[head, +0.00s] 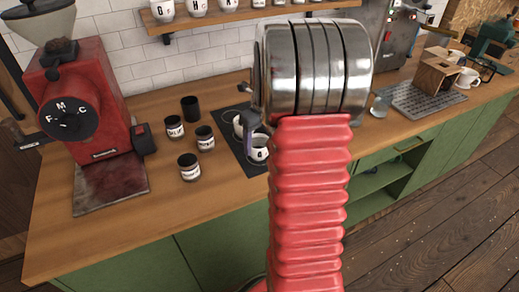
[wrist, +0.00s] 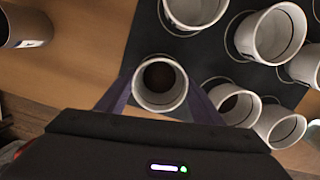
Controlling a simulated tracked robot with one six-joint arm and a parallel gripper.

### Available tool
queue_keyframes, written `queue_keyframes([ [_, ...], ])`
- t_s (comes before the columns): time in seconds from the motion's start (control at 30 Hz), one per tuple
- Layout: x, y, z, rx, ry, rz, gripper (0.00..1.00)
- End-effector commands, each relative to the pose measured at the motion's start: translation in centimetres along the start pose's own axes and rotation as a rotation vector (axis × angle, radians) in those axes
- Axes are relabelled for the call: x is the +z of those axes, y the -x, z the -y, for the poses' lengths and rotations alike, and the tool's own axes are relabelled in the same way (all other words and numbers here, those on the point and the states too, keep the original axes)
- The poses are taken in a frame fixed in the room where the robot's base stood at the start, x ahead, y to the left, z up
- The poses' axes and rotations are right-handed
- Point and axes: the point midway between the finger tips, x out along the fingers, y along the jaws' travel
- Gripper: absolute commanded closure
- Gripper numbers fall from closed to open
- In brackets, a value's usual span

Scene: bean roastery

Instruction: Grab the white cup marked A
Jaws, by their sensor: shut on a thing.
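My gripper (wrist: 158,82) is shut on a white cup (wrist: 149,99) in the wrist view, with one purple finger on each side of it. The cup is seen from above, open and dark inside, at the edge of a dark mat (wrist: 208,55). Its letter does not show in the wrist view, so I cannot read whether it is A. In the head view my arm hides most of the gripper. Two white cups (head: 259,154) (head: 238,126) show beside it on the mat; I cannot tell whether either is the held one.
Several other white cups (wrist: 264,34) stand on the mat close to the right. A dark canister (wrist: 25,27) is at the left. Several small labelled jars (head: 189,168) and a red grinder (head: 85,100) stand on the wooden counter (head: 80,243). A shelf (head: 215,20) with cups hangs above.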

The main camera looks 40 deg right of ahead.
Motion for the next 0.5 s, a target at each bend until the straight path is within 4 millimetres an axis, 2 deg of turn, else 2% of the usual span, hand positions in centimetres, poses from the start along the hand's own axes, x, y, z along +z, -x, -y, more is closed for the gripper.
queue_keyframes([
  [0.3, 0.1, 0.3, 0.0, -0.001, 0.000, 0.001, 0.68],
  [0.5, 0.3, 2.1, 0.1, -0.002, 0.000, 0.004, 0.68],
])
